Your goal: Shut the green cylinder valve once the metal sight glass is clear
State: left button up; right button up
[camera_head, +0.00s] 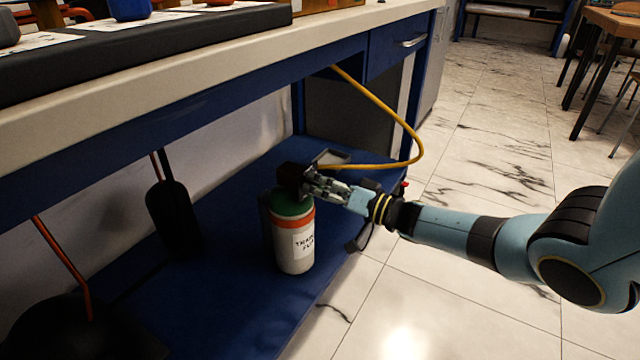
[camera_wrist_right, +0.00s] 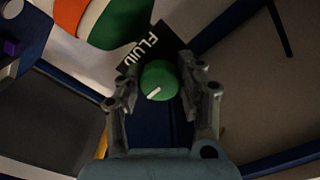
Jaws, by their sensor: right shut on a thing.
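The cylinder (camera_head: 296,262) stands upright on the blue lower shelf, pale with an orange band, a green shoulder and a partly readable label. Its upper part shows at the top left of the right wrist view (camera_wrist_right: 98,22). The green valve knob (camera_wrist_right: 158,80), with a white pointer mark, sits between the fingers of my right gripper (camera_wrist_right: 155,90). In the head view this gripper (camera_head: 306,184) reaches in from the right above the cylinder, hiding the knob. It is shut on the knob. I cannot make out the metal sight glass. My left gripper is not in view.
A yellow hose (camera_head: 397,112) loops down behind my right gripper. The workbench top (camera_head: 215,58) overhangs the blue shelf (camera_head: 215,290). A black plate marked "FLUID" (camera_wrist_right: 151,44) is beside the knob. A dark hanging object (camera_head: 172,215) is left of the cylinder.

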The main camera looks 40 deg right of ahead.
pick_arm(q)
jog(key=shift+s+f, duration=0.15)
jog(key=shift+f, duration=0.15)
pick_arm(e)
jog(key=shift+f, duration=0.1)
jog(key=o, duration=1.2)
jog(key=shift+c, duration=0.2)
jog(key=shift+s+d, duration=0.15)
jog(key=shift+s, duration=0.1)
jog(key=v, duration=1.1)
jog(key=shift+s+m, duration=0.25)
jog(key=shift+m, duration=0.05)
